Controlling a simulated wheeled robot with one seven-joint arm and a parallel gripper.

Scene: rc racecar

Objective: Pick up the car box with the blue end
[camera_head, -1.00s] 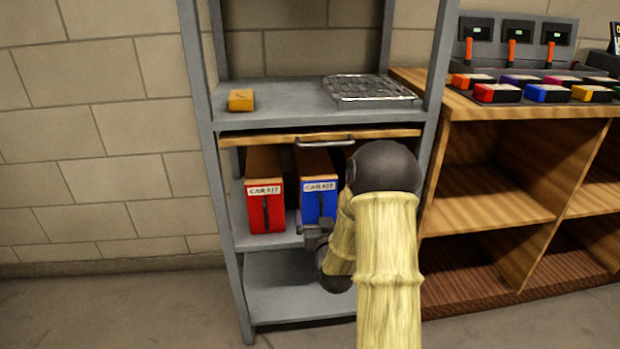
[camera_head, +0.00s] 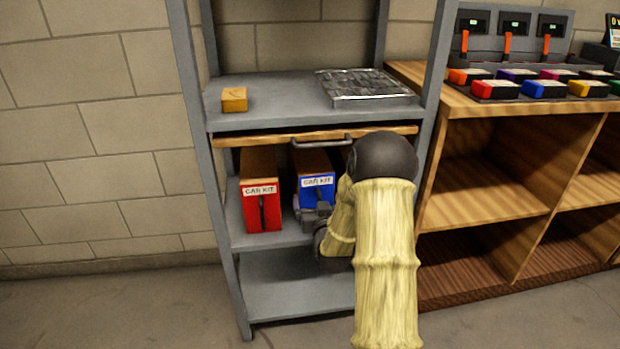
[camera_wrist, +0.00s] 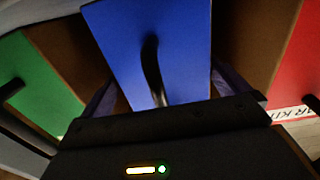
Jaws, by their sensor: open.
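The car box with the blue end (camera_head: 317,187) stands on the middle shelf, with a "CAR KIT" label and a dark handle on its end. My gripper (camera_head: 314,212) is right in front of the lower part of this blue end and hides some of it. In the wrist view the blue end (camera_wrist: 150,45) fills the top middle, with its dark handle running down toward my gripper (camera_wrist: 165,105). The fingers are open, one to each side of the blue end. I cannot tell if they touch the box.
A red-ended car box (camera_head: 261,205) stands close on the left. A green-ended box (camera_wrist: 35,85) shows in the wrist view on the other side. A wooden drawer front with a handle (camera_head: 320,143) hangs just above. The grey shelf post (camera_head: 205,180) stands at left.

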